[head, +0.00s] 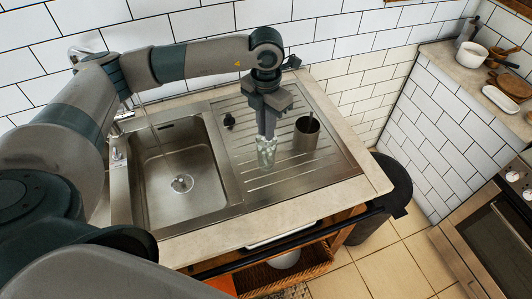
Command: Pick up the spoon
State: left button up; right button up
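My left gripper (267,132) points down over the ribbed drainboard, right of the sink. Its fingers are close together and reach the rim of a clear glass (266,155). I cannot tell whether they are inside it, behind it or gripping anything. A dark metal cup (305,136) stands just to the right of the gripper. A thin upright handle (310,119) shows at its mouth; it may be the spoon, but it is too small to be sure. My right gripper is not in view.
The empty steel sink (180,175) lies left of the drainboard (325,170). A small black object (229,121) is near the back. A tiled wall stands behind. At the far right, a counter holds a white pot (472,54) and wooden utensils (503,57). The drainboard's front is clear.

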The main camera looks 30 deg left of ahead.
pick_arm(q)
notch_tip(320, 180, down, 4)
jog(key=shift+s+f+b, duration=0.1)
jog(key=shift+f+b, duration=0.15)
jog(key=shift+b, duration=0.3)
grip_shut()
jog(key=shift+r, duration=0.1)
notch_tip(320, 180, up, 18)
jog(key=p, duration=0.7)
dwell(0.4)
jog(key=shift+a+f, duration=0.1)
jog(key=shift+f, duration=0.1)
